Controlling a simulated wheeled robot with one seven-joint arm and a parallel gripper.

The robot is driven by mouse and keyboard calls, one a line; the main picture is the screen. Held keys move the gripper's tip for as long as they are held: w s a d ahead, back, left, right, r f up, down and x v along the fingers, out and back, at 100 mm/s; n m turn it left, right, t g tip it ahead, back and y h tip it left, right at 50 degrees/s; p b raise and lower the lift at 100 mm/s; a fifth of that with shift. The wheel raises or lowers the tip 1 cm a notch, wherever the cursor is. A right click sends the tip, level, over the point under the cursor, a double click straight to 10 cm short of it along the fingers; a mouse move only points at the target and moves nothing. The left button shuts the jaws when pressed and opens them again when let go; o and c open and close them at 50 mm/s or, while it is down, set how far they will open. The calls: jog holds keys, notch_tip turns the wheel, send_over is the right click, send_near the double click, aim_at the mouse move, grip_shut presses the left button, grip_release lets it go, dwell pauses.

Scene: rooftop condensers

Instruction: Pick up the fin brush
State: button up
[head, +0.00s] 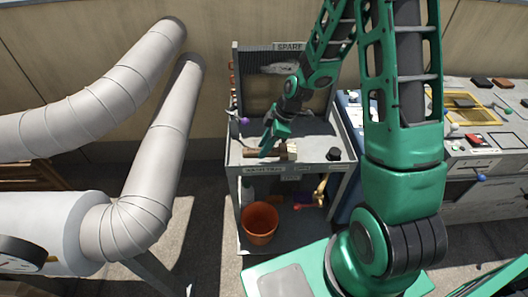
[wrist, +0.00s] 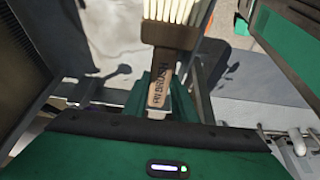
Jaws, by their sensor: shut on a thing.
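The fin brush (wrist: 173,55) has a brown wooden handle with lettering and pale bristles. In the wrist view its handle points down between my gripper's fingers (wrist: 165,105), and the bristles reach the top edge. In the head view my gripper (head: 268,147) is shut on the brush, and the pale bristles (head: 291,150) show to the right of the fingers. The brush is at the grey top shelf (head: 240,157) of the cart. I cannot tell whether it touches the shelf.
A dark round item (head: 334,154) stands on the shelf's right side. An orange bucket (head: 260,223) sits on the lower shelf. A grilled back panel (head: 248,85) rises behind. Large grey ducts (head: 155,160) fill the left. A bench with several items (head: 490,145) is at right.

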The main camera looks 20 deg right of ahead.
jog(key=s+a+r, duration=0.6)
jog(key=s+a, duration=0.1)
jog(key=a, duration=0.1)
jog(key=shift+r, duration=0.1)
jog(key=o, duration=0.4)
grip_shut()
jog(key=shift+s, duration=0.1)
